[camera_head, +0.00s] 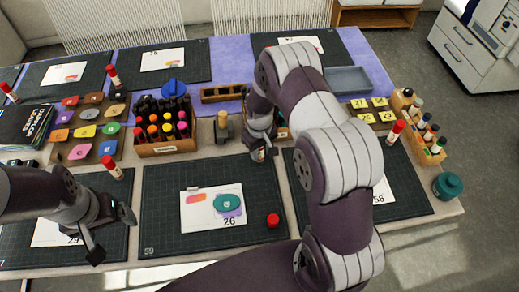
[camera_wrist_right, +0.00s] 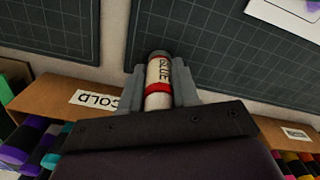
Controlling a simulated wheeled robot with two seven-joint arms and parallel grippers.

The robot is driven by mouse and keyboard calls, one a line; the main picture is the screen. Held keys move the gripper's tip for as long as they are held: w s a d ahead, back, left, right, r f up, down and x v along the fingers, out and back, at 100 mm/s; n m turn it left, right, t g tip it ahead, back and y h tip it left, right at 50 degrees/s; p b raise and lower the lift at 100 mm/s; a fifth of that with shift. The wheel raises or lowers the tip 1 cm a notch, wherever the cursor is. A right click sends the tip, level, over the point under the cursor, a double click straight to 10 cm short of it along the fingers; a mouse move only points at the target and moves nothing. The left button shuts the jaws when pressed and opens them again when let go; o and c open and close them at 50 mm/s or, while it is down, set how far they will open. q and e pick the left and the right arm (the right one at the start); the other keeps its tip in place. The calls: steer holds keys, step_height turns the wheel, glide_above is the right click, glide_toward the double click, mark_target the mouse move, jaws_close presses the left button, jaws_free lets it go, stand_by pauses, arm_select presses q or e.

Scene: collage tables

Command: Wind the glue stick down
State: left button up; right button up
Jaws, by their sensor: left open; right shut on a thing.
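A glue stick (camera_wrist_right: 158,72) with a white body, a red band and a grey end is between the fingers of my right gripper (camera_wrist_right: 158,90) in the right wrist view. In the head view the glue stick (camera_head: 258,155) shows just below my right gripper (camera_head: 261,143), above the top edge of the middle mat; the gripper hides part of it. I cannot tell how far its glue is wound out. A red cap (camera_head: 272,220) sits on the middle mat, apart from the glue stick. My left gripper (camera_head: 112,234) is open and empty over the left mat.
The middle mat (camera_head: 165,230) holds a card (camera_head: 190,222) with a teal disc (camera_head: 228,203) on it. Other glue sticks (camera_head: 111,166) stand on mats. A crate of markers (camera_head: 163,148) and a wooden stamp (camera_head: 223,128) stand behind. A teal jar (camera_head: 447,185) is at the right edge.

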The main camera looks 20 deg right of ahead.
steer(key=shift+n, duration=0.9)
steer(key=n+p, duration=0.1)
steer(key=n, duration=0.3)
steer(key=shift+s, duration=0.1)
steer(key=n, duration=0.8)
steer(key=shift+p, duration=0.4)
steer(key=n, duration=0.4)
steer(key=shift+f+n, duration=0.1)
steer(key=shift+n, duration=0.2)
